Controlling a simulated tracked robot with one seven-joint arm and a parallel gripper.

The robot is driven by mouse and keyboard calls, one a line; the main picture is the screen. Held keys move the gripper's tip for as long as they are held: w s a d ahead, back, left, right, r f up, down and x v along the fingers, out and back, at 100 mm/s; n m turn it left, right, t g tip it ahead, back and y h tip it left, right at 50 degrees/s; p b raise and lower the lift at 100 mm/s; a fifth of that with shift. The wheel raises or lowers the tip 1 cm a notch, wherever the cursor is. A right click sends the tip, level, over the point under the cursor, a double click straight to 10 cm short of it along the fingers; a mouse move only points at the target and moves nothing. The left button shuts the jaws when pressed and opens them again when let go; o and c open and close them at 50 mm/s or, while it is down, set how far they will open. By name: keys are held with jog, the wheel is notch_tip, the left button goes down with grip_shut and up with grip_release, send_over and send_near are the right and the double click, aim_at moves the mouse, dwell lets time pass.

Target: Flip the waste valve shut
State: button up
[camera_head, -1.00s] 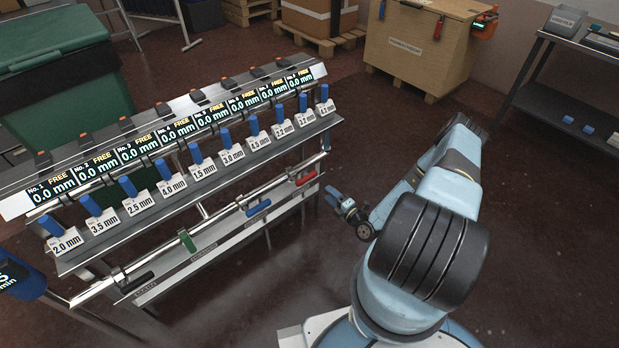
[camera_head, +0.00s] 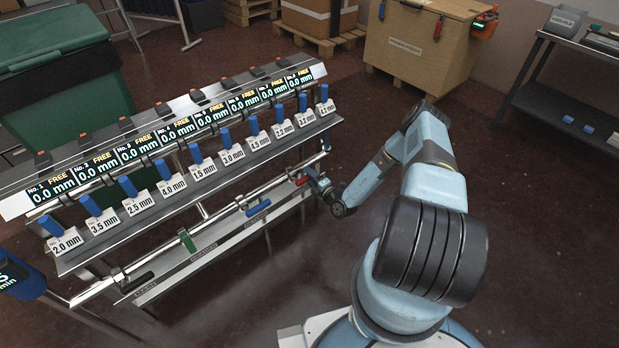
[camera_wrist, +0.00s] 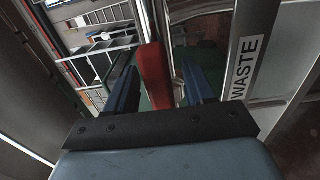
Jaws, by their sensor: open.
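The waste valve's red lever (camera_head: 302,180) sits on the metal pipe at the right end of the rack's lower front. In the wrist view the red lever (camera_wrist: 155,76) stands between my gripper's two fingers, with the WASTE label (camera_wrist: 245,68) on the rail to its right. My gripper (camera_wrist: 161,72) is open, a finger on each side of the lever, with gaps visible. In the head view my gripper (camera_head: 314,178) is at the lever, partly overlapping it. Whether any finger touches it cannot be told.
Along the same pipe are a blue lever (camera_head: 258,207), a green lever (camera_head: 187,240) and a black lever (camera_head: 137,282). Above them is a shelf (camera_head: 85,258) with several blue-handled items and displays. Floor (camera_head: 290,290) in front of the rack is clear.

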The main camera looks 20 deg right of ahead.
jog(key=shift+w, duration=0.1)
jog(key=shift+c, duration=0.3)
grip_shut()
dwell(0.4)
